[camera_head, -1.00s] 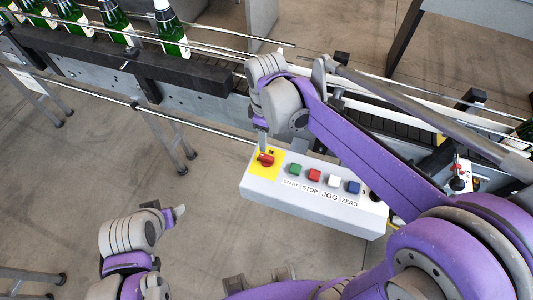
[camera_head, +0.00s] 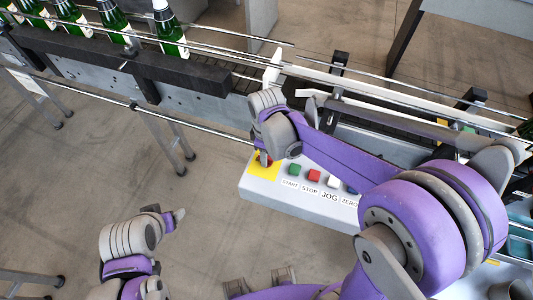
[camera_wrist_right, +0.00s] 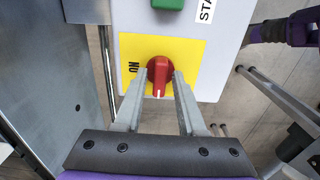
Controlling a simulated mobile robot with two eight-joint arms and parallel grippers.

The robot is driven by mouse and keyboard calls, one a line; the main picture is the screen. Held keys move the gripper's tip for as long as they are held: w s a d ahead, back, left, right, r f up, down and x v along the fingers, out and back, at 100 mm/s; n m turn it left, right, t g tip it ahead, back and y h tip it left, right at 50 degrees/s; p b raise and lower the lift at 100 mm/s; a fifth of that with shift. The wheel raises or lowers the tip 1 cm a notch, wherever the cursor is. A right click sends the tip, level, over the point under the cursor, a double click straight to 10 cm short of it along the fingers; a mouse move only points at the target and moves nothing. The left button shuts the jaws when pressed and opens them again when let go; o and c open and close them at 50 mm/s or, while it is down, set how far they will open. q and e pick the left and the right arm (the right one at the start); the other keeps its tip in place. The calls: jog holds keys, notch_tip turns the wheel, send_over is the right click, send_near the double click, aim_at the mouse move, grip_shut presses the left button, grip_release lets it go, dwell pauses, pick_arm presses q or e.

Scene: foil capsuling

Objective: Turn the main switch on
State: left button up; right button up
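The main switch is a red rotary knob (camera_wrist_right: 160,73) on a yellow plate (camera_wrist_right: 190,52) at the left end of the white control box (camera_head: 262,190). In the right wrist view its white mark points down the picture, and the "ON" label is to its left. My right gripper (camera_wrist_right: 160,80) has its two fingers apart, one on each side of the knob; I cannot tell whether they touch it. In the head view this gripper (camera_head: 264,158) hides most of the knob. My left gripper (camera_head: 178,214) is away from the box at lower left; its finger gap does not show.
The box also carries green (camera_head: 294,169), red (camera_head: 314,175) and white (camera_head: 333,181) buttons; my right arm partly covers the blue one. A conveyor with green bottles (camera_head: 112,25) and rails runs behind the box. Open floor (camera_head: 215,230) lies in front.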

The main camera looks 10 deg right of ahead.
grip_shut()
pick_arm(q)
jog(key=shift+f, duration=0.2)
pick_arm(e)
jog(key=shift+m, duration=0.4)
jog(key=shift+m+b, duration=0.4)
jog(key=shift+m, duration=0.6)
jog(key=m+b, duration=0.1)
jog(key=m, duration=0.2)
jog(key=m+b, duration=0.1)
jog(key=m, duration=0.5)
jog(key=shift+m, duration=0.4)
pick_arm(q)
jog(key=f, duration=0.2)
jog(key=s+f, duration=0.1)
jog(key=f, duration=0.1)
jog(key=shift+s, duration=0.2)
pick_arm(e)
jog(key=m, duration=0.5)
jog(key=shift+m, duration=0.3)
